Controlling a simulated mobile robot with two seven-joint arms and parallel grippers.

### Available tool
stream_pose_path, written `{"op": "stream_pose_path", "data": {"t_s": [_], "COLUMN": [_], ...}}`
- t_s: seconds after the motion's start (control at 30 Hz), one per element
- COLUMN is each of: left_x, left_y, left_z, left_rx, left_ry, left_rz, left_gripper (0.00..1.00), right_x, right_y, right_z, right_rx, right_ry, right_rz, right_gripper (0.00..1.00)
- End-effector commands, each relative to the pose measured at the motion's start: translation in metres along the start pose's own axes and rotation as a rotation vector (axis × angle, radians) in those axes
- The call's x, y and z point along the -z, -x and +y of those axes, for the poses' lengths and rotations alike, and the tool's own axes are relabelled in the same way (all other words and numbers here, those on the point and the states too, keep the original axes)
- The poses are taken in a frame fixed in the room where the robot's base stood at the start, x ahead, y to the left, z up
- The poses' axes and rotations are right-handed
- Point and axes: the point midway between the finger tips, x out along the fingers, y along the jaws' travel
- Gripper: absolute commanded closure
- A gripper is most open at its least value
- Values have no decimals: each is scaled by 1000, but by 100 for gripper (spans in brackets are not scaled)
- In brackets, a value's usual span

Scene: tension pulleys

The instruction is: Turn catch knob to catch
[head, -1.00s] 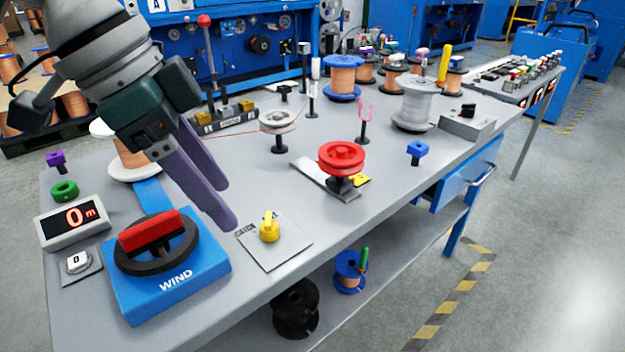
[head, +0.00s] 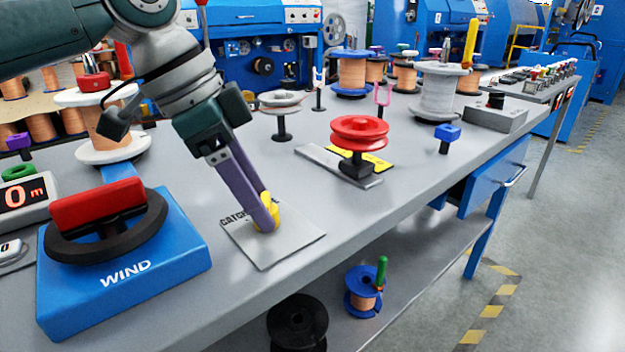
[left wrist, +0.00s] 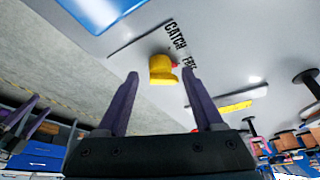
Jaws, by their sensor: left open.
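The yellow catch knob (head: 275,212) stands on a grey plate (head: 287,247) with "CATCH" lettering, near the front edge of the table. In the head view my left gripper (head: 267,212) reaches down at the knob, and its purple fingers partly cover it. In the left wrist view the knob (left wrist: 162,70) shows between and beyond the two open fingertips, with a small red mark at its side. The lettering "CATCH" and a second, partly hidden word lie beside it. I cannot tell whether the fingers touch the knob.
A blue WIND box (head: 125,270) with a red-handled black wheel stands left of the plate. A red pulley (head: 359,132) on a sliding grey plate is behind right. A blue knob (head: 447,133) stands farther right. The tabletop right of the catch plate is clear.

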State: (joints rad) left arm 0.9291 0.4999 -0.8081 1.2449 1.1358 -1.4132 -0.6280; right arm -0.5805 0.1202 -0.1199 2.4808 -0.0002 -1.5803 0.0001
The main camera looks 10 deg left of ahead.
Motion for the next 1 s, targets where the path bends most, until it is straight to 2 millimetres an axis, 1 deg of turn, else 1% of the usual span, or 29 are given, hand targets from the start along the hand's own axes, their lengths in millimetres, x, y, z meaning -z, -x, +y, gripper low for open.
{"op": "stream_pose_path", "data": {"t_s": [0.03, 0.1, 0.4, 1.0], "left_x": [0, 0, 0, 1], "left_y": [-7, -10, -12, -12], "left_z": [0, 0, 0, 2], "left_rx": [0, 0, 1, -5], "left_ry": [0, -1, -1, -3], "left_rz": [1, 1, 1, 2], "left_gripper": [32, 32, 32, 99], "right_x": [-1, -2, -2, -2], "right_y": [-4, -4, -4, -4], "right_z": [0, 0, 0, 0], "right_rx": [0, 0, 0, 0], "right_ry": [0, 0, 0, 1], "right_rz": [0, 0, -1, -1], "right_gripper": [24, 24, 24, 24]}}
